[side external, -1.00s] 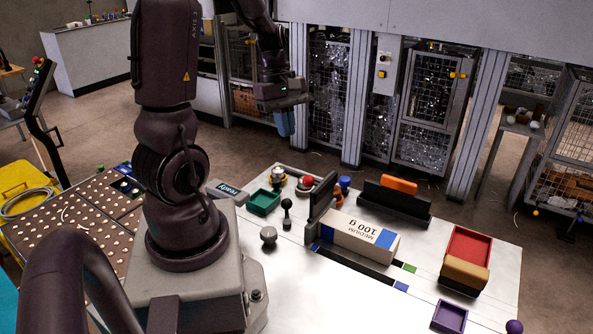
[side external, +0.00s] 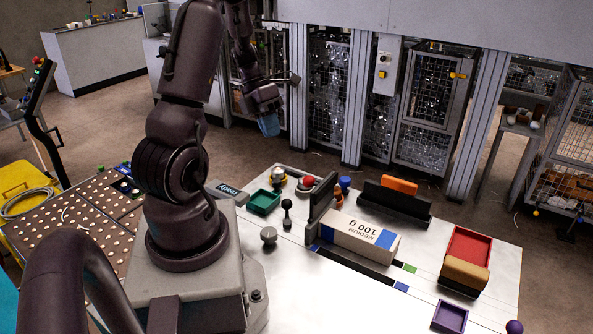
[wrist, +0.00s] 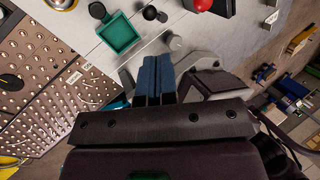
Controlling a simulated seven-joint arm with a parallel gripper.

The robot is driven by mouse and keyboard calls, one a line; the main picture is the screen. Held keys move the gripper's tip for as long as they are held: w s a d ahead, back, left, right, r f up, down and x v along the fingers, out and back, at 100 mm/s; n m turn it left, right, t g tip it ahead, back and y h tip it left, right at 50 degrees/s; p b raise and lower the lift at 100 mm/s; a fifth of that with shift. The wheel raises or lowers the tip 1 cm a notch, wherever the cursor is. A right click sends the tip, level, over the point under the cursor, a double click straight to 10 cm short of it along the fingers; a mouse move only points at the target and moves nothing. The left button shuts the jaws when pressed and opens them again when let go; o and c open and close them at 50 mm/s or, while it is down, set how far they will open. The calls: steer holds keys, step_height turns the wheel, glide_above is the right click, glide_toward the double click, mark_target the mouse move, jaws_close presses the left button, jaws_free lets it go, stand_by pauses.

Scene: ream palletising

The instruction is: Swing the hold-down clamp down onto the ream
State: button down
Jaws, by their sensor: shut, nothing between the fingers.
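I cannot tell for sure which part is the hold-down clamp; none visibly lies across the ream's top. My gripper (side external: 268,126), with blue fingers, is shut and empty, raised beyond the table's back left edge, well apart from the ream. Its fingers also show in the wrist view (wrist: 155,78), where the ream is not visible.
A dark fence with an orange block (side external: 399,186) stands behind the ream. A red tray (side external: 469,245) and a purple tray (side external: 449,317) are to the right. A green tray (side external: 263,202), a red button (side external: 305,181) and dark knobs (side external: 286,204) occupy the table's left.

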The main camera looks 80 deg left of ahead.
steer(key=shift+f, duration=0.15)
steer(key=w+d+f, duration=0.4)
steer(key=d+f, duration=0.3)
steer(key=f, duration=0.1)
steer(key=shift+w, duration=0.35)
steer(key=shift+r, duration=0.1)
steer(key=shift+w+d+r, duration=0.15)
steer(key=shift+w, duration=0.05)
